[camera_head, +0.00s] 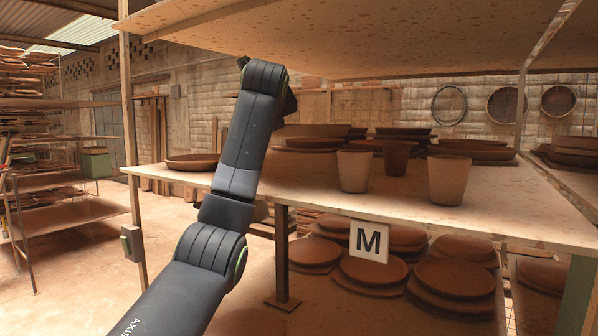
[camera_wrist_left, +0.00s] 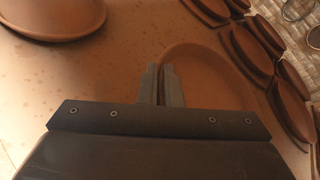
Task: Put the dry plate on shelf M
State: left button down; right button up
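Shelf M (camera_head: 400,212) is the board with the white M sign (camera_head: 369,241) on its front edge. In the head view my left arm rises in front of it and hides my left gripper. In the left wrist view the two fingers of my left gripper (camera_wrist_left: 161,85) are close together at the rim of a brown clay plate (camera_wrist_left: 215,75), with the rim seemingly between them. The shelf surface shows around this plate; I cannot tell whether it touches it. Another plate (camera_head: 192,162) lies on the shelf's left end, also in the left wrist view (camera_wrist_left: 50,15).
Several clay cups (camera_head: 354,171) stand mid-shelf near my arm. Stacks of plates (camera_head: 313,143) fill the back. A post (camera_head: 132,150) stands at the shelf's left end, and a board (camera_head: 350,35) spans overhead. More plates (camera_head: 455,278) lie below the shelf.

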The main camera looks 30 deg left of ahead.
pick_arm(q)
send_over(271, 177)
jog(key=f, duration=0.4)
jog(key=shift+s+f, duration=0.15)
jog(key=shift+s, duration=0.05)
jog(key=shift+w+f, duration=0.1)
jog(key=shift+f, duration=0.2)
notch_tip(271, 177, down, 4)
jog(key=shift+r+p, duration=0.1)
jog(key=shift+p, duration=0.3)
jog(key=shift+f, duration=0.2)
jog(key=c, duration=2.1)
grip_release()
jog(key=shift+f, duration=0.15)
jog(key=o, duration=0.5)
pick_arm(e)
jog(key=shift+s+d+r, duration=0.15)
jog(key=shift+s+r, duration=0.2)
jog(key=shift+r, duration=0.05)
jog(key=shift+d, duration=0.15)
